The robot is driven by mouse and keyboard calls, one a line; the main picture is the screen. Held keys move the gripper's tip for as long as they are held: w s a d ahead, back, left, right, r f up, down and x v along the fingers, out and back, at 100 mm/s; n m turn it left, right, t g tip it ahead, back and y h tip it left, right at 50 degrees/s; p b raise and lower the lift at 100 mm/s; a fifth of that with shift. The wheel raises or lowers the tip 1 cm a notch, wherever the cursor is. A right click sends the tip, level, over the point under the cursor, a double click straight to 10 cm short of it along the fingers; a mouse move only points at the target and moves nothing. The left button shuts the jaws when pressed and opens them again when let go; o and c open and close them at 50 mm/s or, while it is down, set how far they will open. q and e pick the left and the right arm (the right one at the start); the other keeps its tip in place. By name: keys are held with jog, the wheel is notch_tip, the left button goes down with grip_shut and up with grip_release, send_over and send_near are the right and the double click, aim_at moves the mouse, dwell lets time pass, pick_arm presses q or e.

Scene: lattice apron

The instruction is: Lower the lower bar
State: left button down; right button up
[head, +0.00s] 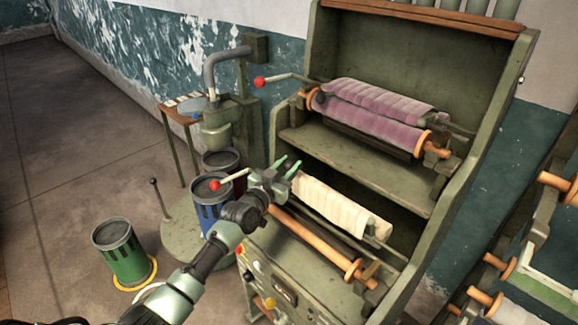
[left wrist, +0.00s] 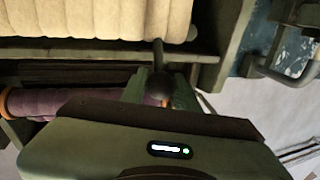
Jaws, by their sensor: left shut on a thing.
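The lower bar (head: 312,230) is an orange-brown roller with round end flanges, low in the green machine. A cream padded roll (head: 342,207) lies just above and behind it; its ribbed side also shows at the top of the left wrist view (left wrist: 90,18). My left gripper (head: 289,168) is at the left end of the cream roll. In the left wrist view it is shut on a dark rounded handle (left wrist: 159,84) on a thin rod. A red-knobbed lever (head: 216,185) sticks out left of the gripper. My right gripper is not in view.
A purple roll (head: 375,110) sits on the shelf above, with another red-knobbed lever (head: 260,82). A green bin (head: 121,250) and a blue bin (head: 211,200) stand left of the machine. A rack with orange rollers (head: 487,300) is at right. The floor at far left is clear.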

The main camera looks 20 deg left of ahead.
pick_arm(q)
jog(key=shift+f, duration=0.1)
dwell(0.8)
jog(key=s+a+f+n+t+b, duration=0.1)
jog(key=s+f+b, duration=0.3)
jog(key=b, duration=0.7)
jog(key=s+a+f+n+t+b, duration=0.1)
jog(key=s+f+t+b, duration=0.3)
jog(key=f+b, duration=0.5)
jog(key=shift+s+a+f+t+b, duration=0.25)
jog(key=shift+s+a+b, duration=0.3)
jog(key=shift+a+b, duration=0.5)
jog(key=shift+d, duration=0.2)
jog(key=c, duration=1.1)
grip_release()
jog(key=shift+o, duration=0.2)
jog(key=shift+r, duration=0.1)
